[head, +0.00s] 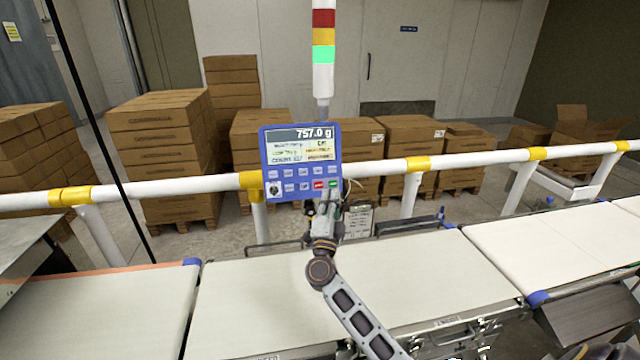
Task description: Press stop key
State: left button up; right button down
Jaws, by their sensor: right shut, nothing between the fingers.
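The blue control panel (265,170) stands upright on the rail behind the belt, and its screen reads 757.0 g. A red key (319,184), likely the stop key, is in the bottom row at its right side. A green key (334,183) sits just right of it. The key labels are too small to read. My right gripper (329,207) is shut and empty, pointing up at the lower right edge of the panel, just below the red and green keys. I cannot tell whether its tips touch the panel. My left gripper is out of view.
The pale weighing belt (240,310) lies below the panel, with another belt (560,240) at right. A white rail (480,160) with yellow joints runs behind. A signal tower (323,50) with a bright green segment rises above the panel. Stacked cartons (160,140) stand beyond the rail.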

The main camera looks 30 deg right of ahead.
aim_at(319, 185)
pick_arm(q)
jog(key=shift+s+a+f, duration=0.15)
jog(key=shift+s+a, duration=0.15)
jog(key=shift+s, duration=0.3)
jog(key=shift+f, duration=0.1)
pick_arm(e)
jog(key=shift+w, duration=0.1)
